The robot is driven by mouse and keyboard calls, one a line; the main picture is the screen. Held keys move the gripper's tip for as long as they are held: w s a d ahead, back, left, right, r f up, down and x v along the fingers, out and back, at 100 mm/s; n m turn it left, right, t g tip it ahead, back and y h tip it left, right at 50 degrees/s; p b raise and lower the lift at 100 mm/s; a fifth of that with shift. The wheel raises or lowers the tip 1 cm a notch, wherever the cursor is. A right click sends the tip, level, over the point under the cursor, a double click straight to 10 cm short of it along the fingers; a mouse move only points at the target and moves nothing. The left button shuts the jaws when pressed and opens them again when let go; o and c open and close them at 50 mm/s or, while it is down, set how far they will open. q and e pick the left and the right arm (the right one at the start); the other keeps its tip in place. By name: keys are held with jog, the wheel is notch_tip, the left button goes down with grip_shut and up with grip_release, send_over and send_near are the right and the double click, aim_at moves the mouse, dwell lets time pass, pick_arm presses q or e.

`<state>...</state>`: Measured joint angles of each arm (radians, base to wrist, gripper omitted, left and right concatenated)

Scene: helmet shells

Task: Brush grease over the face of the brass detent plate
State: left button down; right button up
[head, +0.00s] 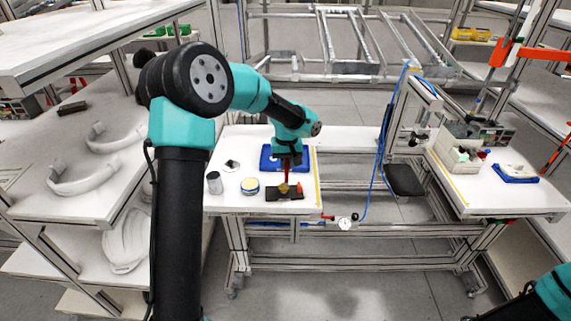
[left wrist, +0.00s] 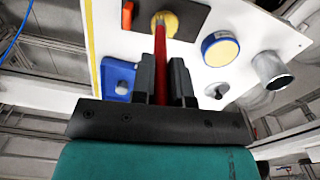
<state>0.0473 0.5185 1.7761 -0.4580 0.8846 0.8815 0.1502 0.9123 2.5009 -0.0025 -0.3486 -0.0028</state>
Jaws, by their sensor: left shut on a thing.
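My left gripper (head: 286,168) is shut on a red-handled brush (left wrist: 160,55), which points down over the white bench. In the left wrist view the black fingers (left wrist: 162,80) clasp the handle from both sides. The brush end meets or nearly meets a round yellow brass piece (left wrist: 170,23), seemingly the detent plate, on a dark base (left wrist: 194,10). In the head view the brass piece (head: 284,188) sits under the brush on the dark base (head: 272,194). The bristles are too small to make out. My right gripper is out of view.
A round tin with a pale yellow top (head: 250,186) stands left of the dark base. A metal cup (head: 214,183) and a small dark-knobbed item (head: 232,165) are farther left. A blue tray (head: 267,152) lies behind. A yellow strip (head: 318,180) runs along the right.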

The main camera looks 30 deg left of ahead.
pick_arm(q)
jog(key=shift+w, duration=0.4)
dwell(0.4)
jog(key=shift+w+a, duration=0.25)
jog(key=shift+a, duration=0.05)
dwell(0.4)
jog(key=shift+w+a, duration=0.1)
jog(key=shift+a, duration=0.2)
dwell(0.4)
jog(key=shift+a+f, duration=0.1)
jog(key=shift+a, duration=0.3)
dwell(0.5)
jog(key=shift+s+a+r, duration=0.2)
jog(key=shift+s+a, duration=0.1)
jog(key=shift+s, duration=0.3)
jog(key=shift+s+d+f, duration=0.2)
jog(key=shift+s+d, duration=0.15)
jog(key=shift+s, duration=0.25)
dwell(1.2)
jog(key=shift+s+d+r, duration=0.1)
jog(key=shift+d, duration=0.25)
jog(key=shift+d, duration=0.3)
dwell(0.7)
